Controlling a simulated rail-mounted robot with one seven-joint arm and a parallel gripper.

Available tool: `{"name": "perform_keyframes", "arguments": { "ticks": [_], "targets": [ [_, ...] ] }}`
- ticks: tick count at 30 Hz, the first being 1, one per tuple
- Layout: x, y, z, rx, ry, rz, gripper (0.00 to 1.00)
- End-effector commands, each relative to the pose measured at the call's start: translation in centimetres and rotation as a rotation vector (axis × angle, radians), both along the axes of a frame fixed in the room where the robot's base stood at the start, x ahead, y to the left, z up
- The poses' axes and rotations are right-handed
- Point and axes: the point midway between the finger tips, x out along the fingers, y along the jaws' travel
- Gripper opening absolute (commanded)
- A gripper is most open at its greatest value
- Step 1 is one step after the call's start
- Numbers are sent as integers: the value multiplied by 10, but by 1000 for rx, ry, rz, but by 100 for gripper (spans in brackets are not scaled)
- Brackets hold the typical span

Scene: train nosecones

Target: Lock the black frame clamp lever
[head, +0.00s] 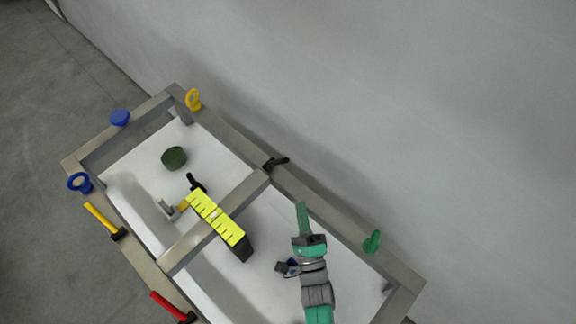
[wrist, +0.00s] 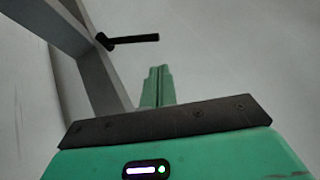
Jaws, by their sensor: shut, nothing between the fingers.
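The black clamp lever (head: 276,163) sits on the frame's far rail, close to where the crossbar meets it. In the wrist view the lever (wrist: 132,39) shows as a dark handle sticking out sideways to the right from its pivot on the grey frame. My green gripper (head: 302,216) is shut and empty, to the right of and nearer than the lever in the head view. In the wrist view my fingertips (wrist: 158,80) are together, below and right of the lever, with a visible gap between. Whether the lever is locked I cannot tell.
The grey metal frame (head: 150,268) surrounds a white panel. A yellow-and-black block (head: 217,218) lies by the crossbar. Yellow (head: 194,99), green (head: 373,242) and blue (head: 79,183) fittings stand on the rails. A dark green cylinder (head: 174,158) rests on the panel. A wall rises behind.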

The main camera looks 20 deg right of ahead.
Motion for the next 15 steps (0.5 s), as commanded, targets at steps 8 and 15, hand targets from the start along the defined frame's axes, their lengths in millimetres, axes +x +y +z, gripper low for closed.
{"name": "perform_keyframes", "arguments": {
  "ticks": [8,15],
  "targets": [
    [10,-2,5,-2,-1,-1,0],
    [53,-11,20,-4,-2,0,0]
  ]
}}
